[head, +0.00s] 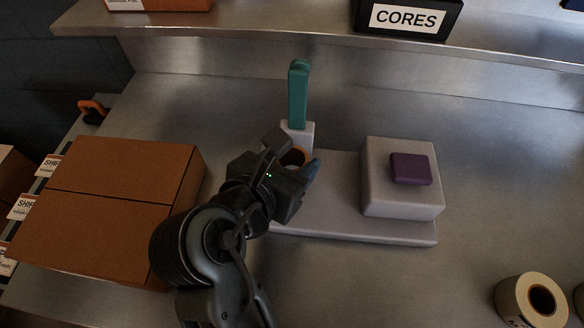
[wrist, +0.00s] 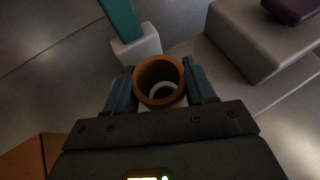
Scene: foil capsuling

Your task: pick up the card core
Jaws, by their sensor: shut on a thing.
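The card core is a short brown tube (wrist: 159,66), seen from above in the wrist view with its open end up and something pale and ring-shaped visible inside it. My gripper (wrist: 161,84) is shut on it, one blue-grey finger on each side. In the head view the core (head: 293,157) shows only in part between my fingers, as my gripper (head: 297,168) covers the rest. It is at the left end of a pale grey machine base (head: 350,236). I cannot tell whether the core's lower end touches anything.
A teal upright lever (head: 298,95) stands on a pale block just behind my gripper. A grey block with a purple pad (head: 411,169) is on the right of the base. A brown carton (head: 108,200) lies to the left.

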